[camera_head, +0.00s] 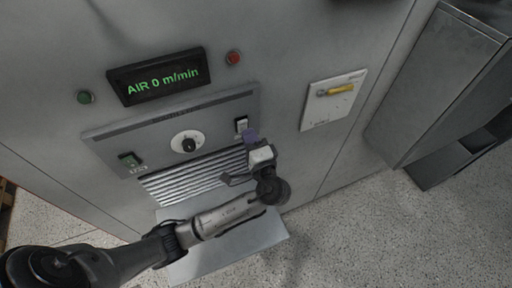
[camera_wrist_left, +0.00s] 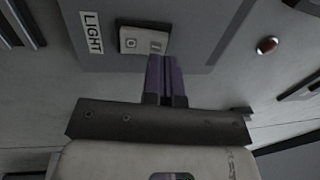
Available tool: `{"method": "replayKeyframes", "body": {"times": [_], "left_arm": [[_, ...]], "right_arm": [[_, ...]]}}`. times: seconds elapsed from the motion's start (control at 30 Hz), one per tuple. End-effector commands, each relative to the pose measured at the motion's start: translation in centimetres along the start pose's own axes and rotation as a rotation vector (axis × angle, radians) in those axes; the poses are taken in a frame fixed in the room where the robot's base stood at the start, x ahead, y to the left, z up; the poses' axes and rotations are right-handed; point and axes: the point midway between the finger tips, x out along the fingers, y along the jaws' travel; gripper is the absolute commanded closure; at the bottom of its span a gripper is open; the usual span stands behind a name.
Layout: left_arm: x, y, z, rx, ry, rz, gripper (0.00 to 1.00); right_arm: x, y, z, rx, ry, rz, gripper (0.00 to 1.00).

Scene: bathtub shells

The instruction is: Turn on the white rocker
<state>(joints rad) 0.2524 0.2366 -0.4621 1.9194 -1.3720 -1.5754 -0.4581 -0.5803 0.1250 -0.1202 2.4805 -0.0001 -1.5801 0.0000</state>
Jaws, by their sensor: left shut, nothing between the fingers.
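The white rocker (camera_head: 241,124) sits at the upper right of the grey control panel (camera_head: 217,108). In the left wrist view the rocker (camera_wrist_left: 142,41) has a dark frame and stands beside a "LIGHT" label (camera_wrist_left: 92,32). My left gripper (camera_head: 250,135) is shut and empty, with its purple fingers just below the rocker. In the left wrist view the fingertips (camera_wrist_left: 163,58) reach the rocker's lower right edge; I cannot tell whether they touch it. My right gripper is not in view.
The panel also has a round dial (camera_head: 188,142) and a dark green rocker (camera_head: 129,160). Above it are a display reading "AIR 0 m/min" (camera_head: 159,77), a green button (camera_head: 85,97) and a red button (camera_head: 233,58). A plate with a yellow handle (camera_head: 333,99) is to the right.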

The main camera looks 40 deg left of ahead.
Motion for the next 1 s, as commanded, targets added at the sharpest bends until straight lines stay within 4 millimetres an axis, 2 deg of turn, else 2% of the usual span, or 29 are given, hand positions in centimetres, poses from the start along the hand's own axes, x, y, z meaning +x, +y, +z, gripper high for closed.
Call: {"method": "replayKeyframes", "body": {"times": [0.1, 0.3, 0.7, 0.83, 1.0], "left_arm": [[1.2, -0.1, 0.0, 0.001, 0.000, -0.002, 1.00], [2.1, 0.0, 0.0, 0.001, 0.001, 0.000, 1.00], [2.3, -0.1, 0.0, 0.000, 0.001, 0.003, 1.00], [2.8, -0.8, -0.1, 0.000, 0.000, 0.055, 1.00], [2.7, -0.1, 0.0, 0.001, 0.000, 0.051, 1.00]], "right_arm": [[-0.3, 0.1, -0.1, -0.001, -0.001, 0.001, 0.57], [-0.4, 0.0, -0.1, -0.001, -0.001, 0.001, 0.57], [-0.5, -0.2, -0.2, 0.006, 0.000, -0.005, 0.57], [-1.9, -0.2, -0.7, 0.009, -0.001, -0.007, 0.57], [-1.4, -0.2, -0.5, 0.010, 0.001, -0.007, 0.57]]}}
